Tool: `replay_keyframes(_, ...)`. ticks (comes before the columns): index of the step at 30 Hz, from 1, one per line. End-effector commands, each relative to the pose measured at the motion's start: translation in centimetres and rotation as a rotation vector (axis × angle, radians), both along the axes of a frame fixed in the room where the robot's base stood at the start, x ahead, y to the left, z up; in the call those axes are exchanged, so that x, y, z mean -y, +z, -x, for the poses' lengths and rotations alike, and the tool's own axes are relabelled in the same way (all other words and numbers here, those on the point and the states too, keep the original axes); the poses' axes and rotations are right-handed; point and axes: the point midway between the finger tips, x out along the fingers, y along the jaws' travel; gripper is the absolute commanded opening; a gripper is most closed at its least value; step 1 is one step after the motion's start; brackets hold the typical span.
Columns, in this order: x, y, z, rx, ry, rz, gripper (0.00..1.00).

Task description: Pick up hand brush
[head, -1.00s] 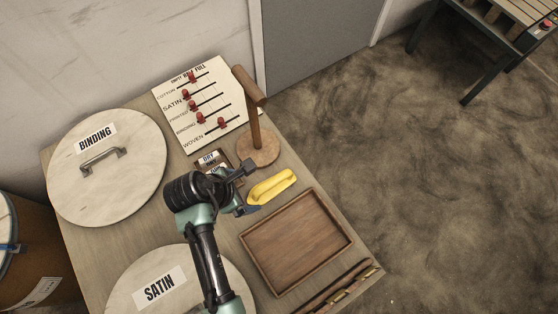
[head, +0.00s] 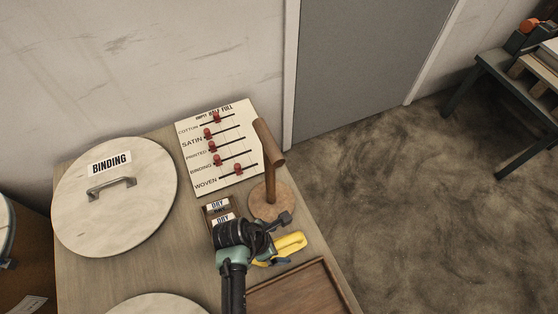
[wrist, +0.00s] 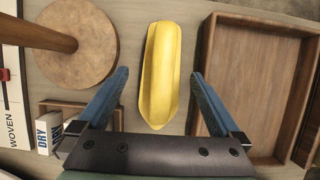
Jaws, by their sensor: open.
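A yellow object (wrist: 160,75), which I take for the hand brush, lies on the table between the round wooden stand and the wooden tray. It also shows in the head view (head: 291,243), partly hidden by my gripper. No bristles can be made out. My gripper (wrist: 158,85) is open in the wrist view, with one blue finger on each side of the yellow object's near part. Visible gaps separate the fingers from it. In the head view my gripper (head: 274,238) is just left of it.
A wooden stand with an upright post (head: 269,198) is close behind my gripper. The wooden tray (wrist: 254,25) is to the right in the wrist view. A small box with "DRY" cards (head: 218,213), a slider board (head: 242,180) and a round "BINDING" lid (head: 80,215) are also on the table.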

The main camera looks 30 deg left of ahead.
Motion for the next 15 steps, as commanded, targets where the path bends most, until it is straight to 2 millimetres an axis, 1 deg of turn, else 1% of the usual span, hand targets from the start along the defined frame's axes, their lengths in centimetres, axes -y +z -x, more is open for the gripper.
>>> replay_keyframes(1, 0.5, -1.1, -0.3, 0.000, -0.002, 0.000, 1.00)
replay_keyframes(6, 1.2, -3.1, -1.0, 0.000, -0.001, 0.000, 1.00)
replay_keyframes(9, 1.2, -3.4, -1.2, 0.000, 0.000, 0.000, 1.00)
replay_keyframes(15, 1.2, -3.3, -1.2, 0.001, 0.000, -0.001, 1.00)
